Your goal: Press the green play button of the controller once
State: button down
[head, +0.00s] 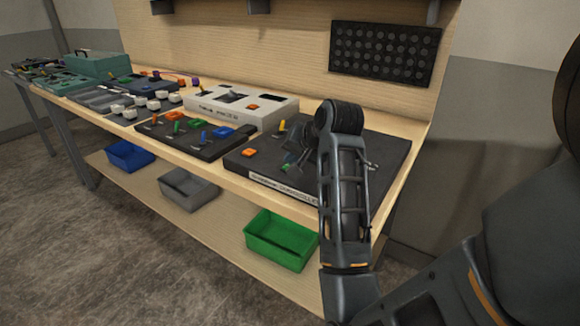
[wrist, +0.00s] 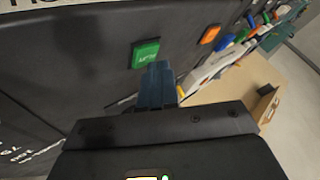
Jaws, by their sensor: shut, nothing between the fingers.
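The controller is a dark flat console (head: 386,148) at the right end of the workbench, with a white label along its front edge. Its green button (wrist: 146,54) shows raised and square in the wrist view, with white lettering on it. In the head view the green button (head: 285,168) is small and partly hidden by my gripper. My gripper (head: 291,160) is low over the console, beside the green button. In the wrist view its fingers (wrist: 157,76) are shut and empty, with the tips right at the button's lower edge. I cannot tell whether they touch it.
An orange button (head: 248,152) sits left of the green one, and also shows in the wrist view (wrist: 210,34). Small levers stand on the console. A white console (head: 262,118) and a dark console with coloured switches (head: 190,140) stand to the left. A green bin (head: 262,252) is below.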

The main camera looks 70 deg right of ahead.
jog(key=shift+f, duration=0.45)
dwell(0.3)
jog(key=shift+r, duration=0.1)
jog(key=shift+r+p, duration=0.8)
notch_tip(320, 180, up, 5)
jog(key=p, duration=0.5)
jog(key=shift+r, duration=0.1)
dwell(0.9)
